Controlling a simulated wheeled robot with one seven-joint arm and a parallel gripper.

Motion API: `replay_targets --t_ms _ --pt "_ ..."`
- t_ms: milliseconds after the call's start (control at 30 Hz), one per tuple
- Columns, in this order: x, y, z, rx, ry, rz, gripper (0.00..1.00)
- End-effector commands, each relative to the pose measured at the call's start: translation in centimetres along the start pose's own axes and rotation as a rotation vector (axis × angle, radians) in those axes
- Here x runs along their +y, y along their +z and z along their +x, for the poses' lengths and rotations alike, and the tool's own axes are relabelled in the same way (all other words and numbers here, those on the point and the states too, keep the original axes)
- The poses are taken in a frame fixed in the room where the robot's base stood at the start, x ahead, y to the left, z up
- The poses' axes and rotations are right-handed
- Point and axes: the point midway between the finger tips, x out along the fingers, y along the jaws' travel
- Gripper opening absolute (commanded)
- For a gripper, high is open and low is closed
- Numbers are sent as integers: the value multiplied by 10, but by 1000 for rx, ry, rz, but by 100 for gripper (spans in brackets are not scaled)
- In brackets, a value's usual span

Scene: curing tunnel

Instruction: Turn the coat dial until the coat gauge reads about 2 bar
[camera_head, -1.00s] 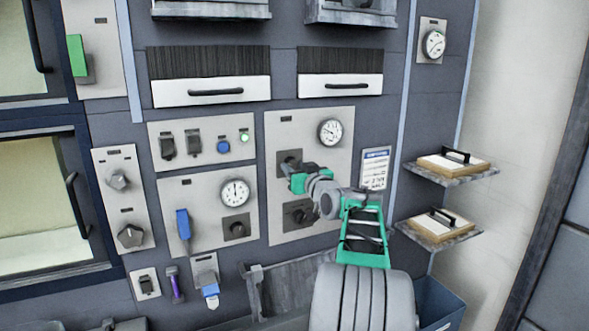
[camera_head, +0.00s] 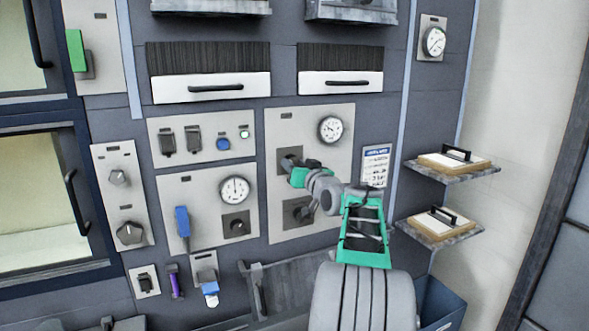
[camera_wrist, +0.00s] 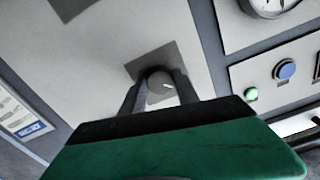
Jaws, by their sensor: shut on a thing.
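A grey panel (camera_head: 340,203) carries a round white gauge (camera_head: 330,129) at its upper right. Its small needle is too fine to read, and I cannot read the label that would name it the coat gauge. Below and left of it is the upper dial, shown in the wrist view (camera_wrist: 160,86) as a grey round knob with a white mark on a dark square plate. My gripper (camera_head: 290,164) is shut on this dial, one finger on each side, and hides most of it in the head view. A second dial (camera_head: 298,211) sits below on the same panel, partly hidden by my arm.
A notice (camera_head: 375,166) and two shelves with boards (camera_head: 447,162) are to the right. A blue bin (camera_head: 440,300) stands below.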

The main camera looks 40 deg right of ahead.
Motion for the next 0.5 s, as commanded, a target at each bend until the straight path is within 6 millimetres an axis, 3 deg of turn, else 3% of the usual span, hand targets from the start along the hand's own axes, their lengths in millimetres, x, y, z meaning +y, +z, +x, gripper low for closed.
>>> replay_targets --t_ms 500 --pt "-1 0 0 2 0 480 0"
